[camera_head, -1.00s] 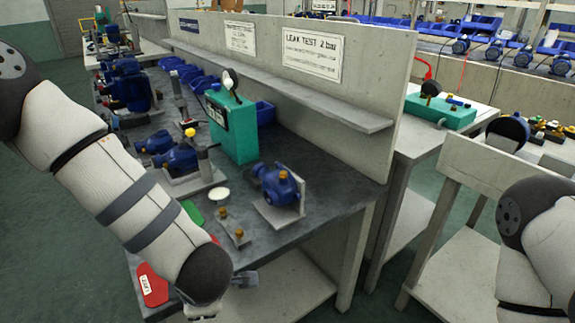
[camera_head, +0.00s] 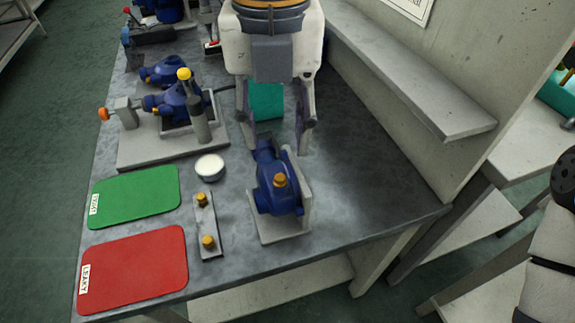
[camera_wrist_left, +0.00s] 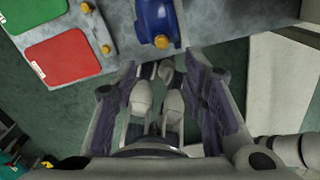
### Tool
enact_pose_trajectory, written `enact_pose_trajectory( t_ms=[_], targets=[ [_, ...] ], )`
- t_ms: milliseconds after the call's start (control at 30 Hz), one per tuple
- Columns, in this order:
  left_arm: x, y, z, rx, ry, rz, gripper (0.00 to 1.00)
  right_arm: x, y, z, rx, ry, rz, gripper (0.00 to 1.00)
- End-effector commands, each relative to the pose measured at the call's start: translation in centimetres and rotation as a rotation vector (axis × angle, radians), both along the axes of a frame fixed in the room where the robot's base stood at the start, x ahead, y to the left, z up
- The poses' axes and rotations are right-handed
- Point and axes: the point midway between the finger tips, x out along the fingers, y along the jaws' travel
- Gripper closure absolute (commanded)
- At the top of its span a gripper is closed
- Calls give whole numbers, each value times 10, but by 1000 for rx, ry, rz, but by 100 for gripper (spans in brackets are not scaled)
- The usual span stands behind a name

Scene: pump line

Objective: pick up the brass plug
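Two brass plugs stand on a small grey plate, the rear one (camera_head: 201,199) and the front one (camera_head: 208,242). They also show in the left wrist view, at the upper left (camera_wrist_left: 85,7) and lower down (camera_wrist_left: 106,48). A third brass plug (camera_head: 280,181) sits in the blue pump (camera_head: 272,200) on an angled stand; it shows in the left wrist view (camera_wrist_left: 161,41) too. My left gripper (camera_head: 273,145) is open, its fingers spread and pointing down behind the pump, with nothing seen held. My right gripper is out of view.
A green mat (camera_head: 135,196) and a red mat (camera_head: 134,268) lie left of the plate. A white round dish (camera_head: 209,167) stands behind it. A fixture (camera_head: 172,142) with a blue pump is at left. A shelf (camera_head: 410,75) overhangs the right side. The bench's right front is bare.

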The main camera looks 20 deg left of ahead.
Motion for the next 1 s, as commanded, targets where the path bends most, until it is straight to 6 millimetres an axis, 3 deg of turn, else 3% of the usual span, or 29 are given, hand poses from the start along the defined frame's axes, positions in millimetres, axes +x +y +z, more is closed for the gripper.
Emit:
enact_pose_trajectory(
  t_ms=[33,167,400,667,700,867,1000],
  targets=[
    [1,0,-17,0,14,-3,61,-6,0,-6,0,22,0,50],
    [1,0,-32,0,9,-2,61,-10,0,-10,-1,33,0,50],
    [3,-1,-77,1,11,-3,61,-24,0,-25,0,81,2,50],
    [4,-1,-80,0,0,-2,61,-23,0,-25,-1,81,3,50],
    [4,-1,-80,0,0,-2,63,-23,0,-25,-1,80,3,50],
    [4,-1,-80,1,0,-3,99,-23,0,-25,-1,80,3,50],
    [4,-1,-80,1,0,-3,100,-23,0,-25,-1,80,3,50]
  ],
)
